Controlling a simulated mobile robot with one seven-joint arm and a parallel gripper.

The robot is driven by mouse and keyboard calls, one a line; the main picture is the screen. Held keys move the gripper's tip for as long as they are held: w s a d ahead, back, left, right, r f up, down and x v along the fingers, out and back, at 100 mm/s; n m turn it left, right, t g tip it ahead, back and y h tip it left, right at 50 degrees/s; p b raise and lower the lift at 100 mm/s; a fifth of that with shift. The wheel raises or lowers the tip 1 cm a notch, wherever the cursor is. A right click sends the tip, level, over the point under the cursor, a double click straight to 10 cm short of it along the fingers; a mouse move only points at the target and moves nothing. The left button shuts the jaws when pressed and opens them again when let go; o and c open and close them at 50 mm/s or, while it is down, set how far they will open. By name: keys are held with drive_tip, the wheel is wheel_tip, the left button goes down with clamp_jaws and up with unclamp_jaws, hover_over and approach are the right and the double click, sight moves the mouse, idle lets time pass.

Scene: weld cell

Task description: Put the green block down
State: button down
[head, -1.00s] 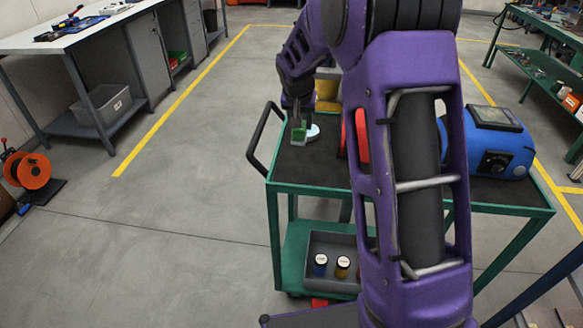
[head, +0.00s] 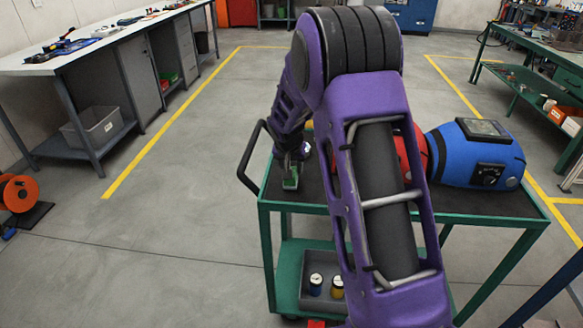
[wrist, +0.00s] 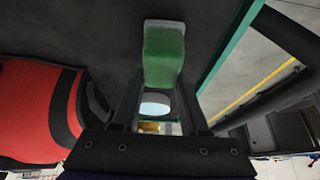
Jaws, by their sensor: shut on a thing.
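The green block (head: 290,182) is between the fingers of my gripper (head: 291,165), over the left part of the dark top of the green cart (head: 330,208), close to its front edge. In the wrist view the block (wrist: 163,52) sits at the tips of my gripper (wrist: 160,80), which is shut on it. I cannot tell whether the block touches the cart top. A pale round disc (wrist: 154,103) lies near the block and is partly hidden by my gripper in the head view.
A red object (head: 417,150) and a blue machine (head: 470,155) stand on the cart to the right. The cart has a handle (head: 250,160) at its left. A grey bin (head: 318,262) with small jars is on the lower shelf. The grey workbench (head: 90,52) is at left.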

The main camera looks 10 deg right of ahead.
drive_tip(key=shift+c, duration=2.1)
unclamp_jaws()
drive_tip(key=shift+f, duration=0.15)
drive_tip(key=shift+s+r, duration=0.1)
drive_tip(key=shift+r, duration=0.35)
drive_tip(key=p+v, duration=0.1)
drive_tip(key=v, duration=1)
drive_tip(key=shift+r, duration=0.15)
drive_tip(key=shift+s+a, duration=0.1)
drive_tip(key=shift+s, duration=0.05)
